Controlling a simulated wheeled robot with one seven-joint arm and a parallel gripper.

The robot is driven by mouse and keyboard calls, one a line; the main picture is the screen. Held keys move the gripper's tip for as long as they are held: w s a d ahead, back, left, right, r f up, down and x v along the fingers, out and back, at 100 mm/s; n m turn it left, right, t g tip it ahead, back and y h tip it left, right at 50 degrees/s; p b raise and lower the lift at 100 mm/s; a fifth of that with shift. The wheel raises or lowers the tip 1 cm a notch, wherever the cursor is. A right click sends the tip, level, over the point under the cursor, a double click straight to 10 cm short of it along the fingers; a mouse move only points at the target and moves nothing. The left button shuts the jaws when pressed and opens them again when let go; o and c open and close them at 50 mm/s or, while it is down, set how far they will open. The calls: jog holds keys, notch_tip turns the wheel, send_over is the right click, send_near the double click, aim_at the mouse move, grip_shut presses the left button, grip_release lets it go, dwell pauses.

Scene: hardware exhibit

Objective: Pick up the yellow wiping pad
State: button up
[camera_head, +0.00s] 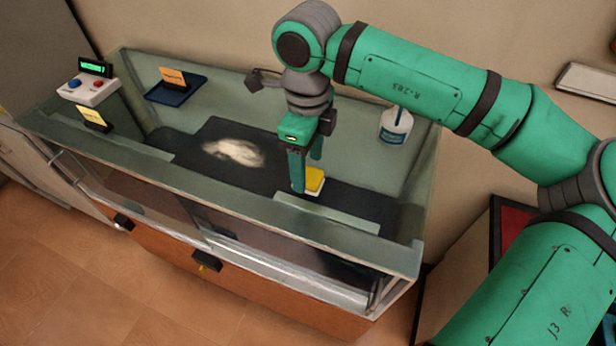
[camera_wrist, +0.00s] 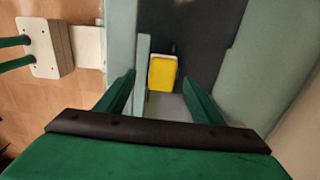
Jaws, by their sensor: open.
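The yellow wiping pad (camera_head: 314,180) is a small block with a pale base, lying on the dark surface inside the glass-walled display case. In the wrist view the pad (camera_wrist: 162,73) lies ahead, between the lines of my two fingers. My gripper (camera_head: 307,178) points down into the case with its fingers at the pad, one of them partly hiding the pad's left side. In the wrist view my gripper (camera_wrist: 160,85) is open, with nothing held. I cannot tell whether a finger touches the pad.
A pale smear (camera_head: 233,152) marks the dark mat (camera_head: 190,150). A spray bottle (camera_head: 396,126) stands at the back right. A blue tray (camera_head: 176,88) with an orange card and a button box (camera_head: 88,88) are at left. The case's front rim (camera_head: 200,208) runs close by my gripper.

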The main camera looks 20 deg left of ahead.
aim_at(308, 174)
jog(key=f, duration=0.4)
jog(key=shift+w, duration=0.2)
jog(key=shift+c, duration=0.6)
jog(key=c, duration=1)
jog(key=shift+r, duration=0.1)
